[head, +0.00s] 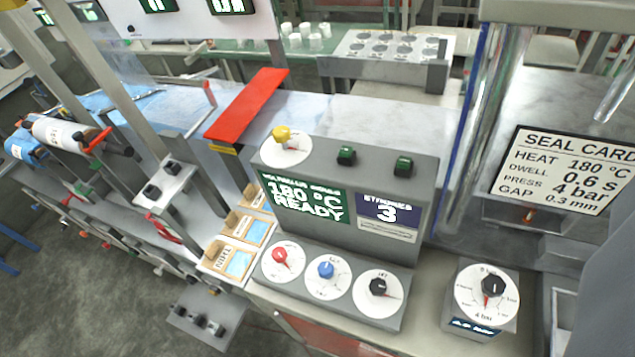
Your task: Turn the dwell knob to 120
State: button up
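A grey control console (345,190) stands in the middle. Its sloped lower face carries a red knob (280,255), a blue knob (326,269) and a black knob (378,287), each on a white round dial. A yellow knob (282,134) sits on a white dial at the console's top left. The dial lettering is too small to read, so I cannot tell which is the dwell knob. A green display (303,198) reads 180 °C READY. A seal card (570,172) at right reads heat 180 °C, dwell 0.6 s, press 4 bar, gap 0.3 mm. My gripper is not in view.
A separate box at lower right has a black knob (493,286) with a red pointer, marked 4 bar. Two green buttons (346,154) sit on the console top. A red bar (250,102) and metal posts stand behind. Label trays (230,262) lie left of the console.

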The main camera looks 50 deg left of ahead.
aim_at(325, 270)
jog(key=u, duration=0.1)
jog(key=k, duration=1.1)
jog(key=u, duration=0.55)
jog(key=i, duration=0.5)
jog(key=z, duration=0.05)
jog(key=k, duration=0.55)
jog(key=z, duration=0.1)
jog(key=i, duration=1)
jog(key=u, duration=0.5)
